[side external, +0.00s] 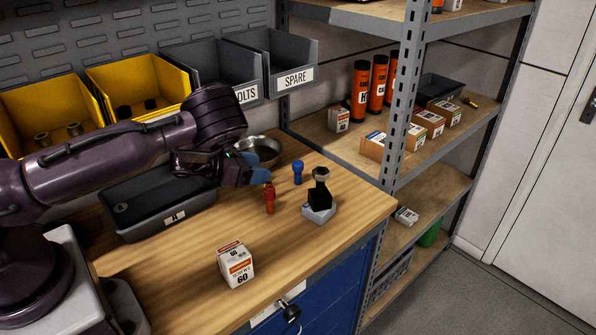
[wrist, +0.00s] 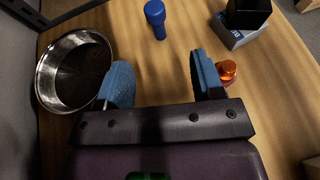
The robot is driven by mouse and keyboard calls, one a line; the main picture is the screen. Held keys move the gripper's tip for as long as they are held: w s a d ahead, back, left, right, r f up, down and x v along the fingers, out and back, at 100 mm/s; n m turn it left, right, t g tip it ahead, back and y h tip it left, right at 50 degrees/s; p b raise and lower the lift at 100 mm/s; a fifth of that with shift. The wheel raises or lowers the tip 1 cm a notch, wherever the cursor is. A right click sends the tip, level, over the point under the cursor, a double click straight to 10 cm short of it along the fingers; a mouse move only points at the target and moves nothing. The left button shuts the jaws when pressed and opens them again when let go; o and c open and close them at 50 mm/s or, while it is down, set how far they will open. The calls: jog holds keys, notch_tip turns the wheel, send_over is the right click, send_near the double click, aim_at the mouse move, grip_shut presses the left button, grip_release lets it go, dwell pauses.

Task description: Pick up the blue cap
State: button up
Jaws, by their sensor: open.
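The blue cap (side external: 298,172) stands upright on the wooden bench, with a wide rounded head on a narrower stem. In the wrist view the blue cap (wrist: 156,18) lies beyond my fingertips, roughly in line with the gap between them. My gripper (side external: 257,177) is low over the bench, to the left of the cap in the side view and apart from it. In the wrist view my gripper (wrist: 161,80) has its two blue fingers spread, with only bare wood between them.
An orange-red figure-shaped piece (side external: 269,198) stands close by the right finger. A steel bowl (side external: 276,146) is by the left finger. A black piece (side external: 320,195) on a grey-blue box stands right of the cap. A screw box (side external: 236,266) stands nearer the front.

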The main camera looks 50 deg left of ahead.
aim_at(299, 171)
jog(key=x, duration=0.7)
jog(key=shift+w+f, duration=0.25)
jog(key=shift+x, duration=2.6)
jog(key=shift+a, duration=0.2)
jog(key=c, duration=1)
